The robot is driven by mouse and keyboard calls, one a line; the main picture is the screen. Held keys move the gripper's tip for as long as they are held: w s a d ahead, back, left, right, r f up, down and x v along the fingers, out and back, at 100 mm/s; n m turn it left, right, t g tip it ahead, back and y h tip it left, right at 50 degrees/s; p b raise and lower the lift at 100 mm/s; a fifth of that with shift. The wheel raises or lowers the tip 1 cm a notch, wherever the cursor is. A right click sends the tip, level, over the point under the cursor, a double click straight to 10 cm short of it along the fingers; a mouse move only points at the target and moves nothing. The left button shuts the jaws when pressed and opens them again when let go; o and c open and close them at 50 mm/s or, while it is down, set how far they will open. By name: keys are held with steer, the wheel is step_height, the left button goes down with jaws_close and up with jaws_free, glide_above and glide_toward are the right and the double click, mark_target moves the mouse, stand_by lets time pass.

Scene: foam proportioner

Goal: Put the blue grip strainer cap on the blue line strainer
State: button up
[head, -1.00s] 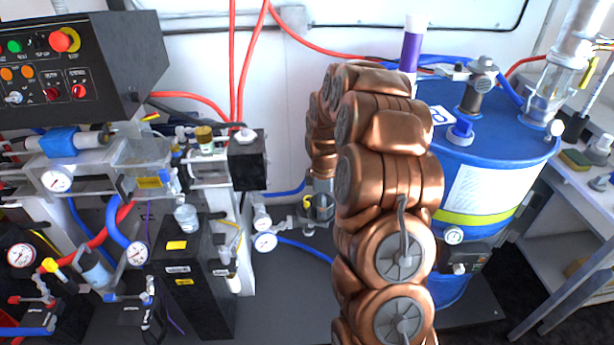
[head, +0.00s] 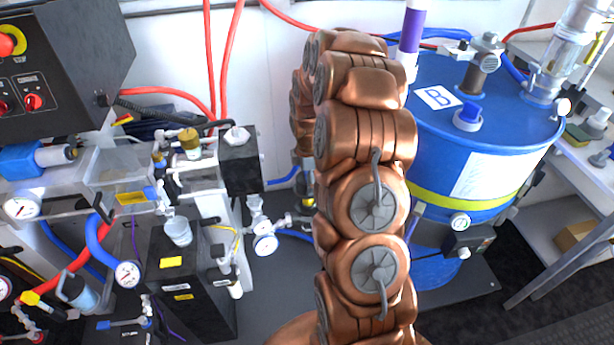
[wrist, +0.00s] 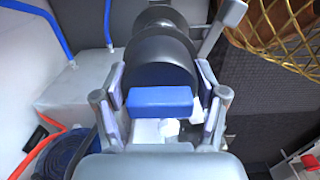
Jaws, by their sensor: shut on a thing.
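My gripper (wrist: 161,82) shows in the wrist view, its two fingers closed in on either side of the blue grip strainer cap. The cap's blue bar-shaped grip (wrist: 160,102) lies between the fingers. A dark grey round body (wrist: 153,62) sits just beyond the bar; I cannot tell whether it is all part of the cap. In the head view my copper-coloured arm hides my gripper and the cap. I cannot pick out the blue line strainer with certainty in either view; it may be behind the arm or beyond the dark round body.
A blue drum (head: 480,165) marked B stands right of my arm. Left are a black control box (head: 65,65), a tall black unit (head: 190,275), gauges and red and blue hoses. In the wrist view, a yellow mesh (wrist: 285,30) is at upper right and a blue hose (wrist: 48,25) at upper left.

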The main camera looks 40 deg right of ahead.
steer(key=shift+f, duration=3)
steer(key=shift+f, duration=0.25)
steer(key=o, duration=1.3)
